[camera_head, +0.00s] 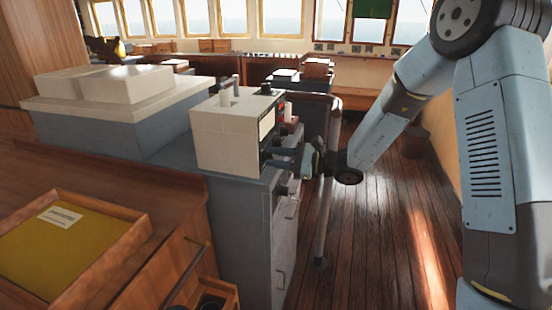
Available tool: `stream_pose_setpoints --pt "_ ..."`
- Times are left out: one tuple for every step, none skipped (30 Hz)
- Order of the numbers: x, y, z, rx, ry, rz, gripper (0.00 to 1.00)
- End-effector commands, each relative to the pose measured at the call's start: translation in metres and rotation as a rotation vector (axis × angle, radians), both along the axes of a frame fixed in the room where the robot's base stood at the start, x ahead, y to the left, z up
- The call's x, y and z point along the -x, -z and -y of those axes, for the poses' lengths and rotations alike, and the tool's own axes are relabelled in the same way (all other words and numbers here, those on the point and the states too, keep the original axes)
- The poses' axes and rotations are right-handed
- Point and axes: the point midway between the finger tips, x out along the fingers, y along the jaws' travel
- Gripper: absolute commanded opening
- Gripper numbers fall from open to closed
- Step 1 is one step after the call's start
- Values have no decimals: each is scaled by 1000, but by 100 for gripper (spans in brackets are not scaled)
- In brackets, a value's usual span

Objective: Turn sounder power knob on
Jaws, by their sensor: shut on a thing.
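A white box-shaped unit, apparently the sounder (222,140), stands on a grey-blue cabinet in the middle of the view. Its dark front panel with a pale screen (266,124) faces right and shows at a steep angle. My gripper (276,160) reaches in from the right and meets the lower part of this panel. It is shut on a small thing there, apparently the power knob. The knob itself is hidden by the fingers and too small to make out, so its turn position cannot be told.
The grey-blue cabinet (240,235) has drawers on its right face. A vertical rail post (326,220) stands close to my wrist. A wooden tray with a yellow bottom (60,250) lies at the front left. The plank floor (385,240) at right is clear.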

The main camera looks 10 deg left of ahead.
Motion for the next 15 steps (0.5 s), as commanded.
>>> stream_pose_setpoints --pt "0 0 1 -3 0 -26 1" --pt "0 0 1 -4 0 -46 1" --pt "0 0 1 -7 -1 -75 1" --pt "0 0 1 -10 -1 -98 1" --pt "0 0 1 -12 -1 -122 1" --pt "0 0 1 -14 0 -157 1" --pt "0 0 1 -16 0 -184 1" --pt "0 0 1 -19 0 -212 1" --pt "0 0 1 -22 -1 -250 1" --pt "0 0 1 -24 0 -279 1" --pt "0 0 1 -26 0 -307 1" --pt "0 0 1 -29 1 -345 1" --pt "0 0 1 -31 0 -372 1" --pt "0 0 1 -33 0 -401 1" --pt "0 0 1 -36 1 -439 1"
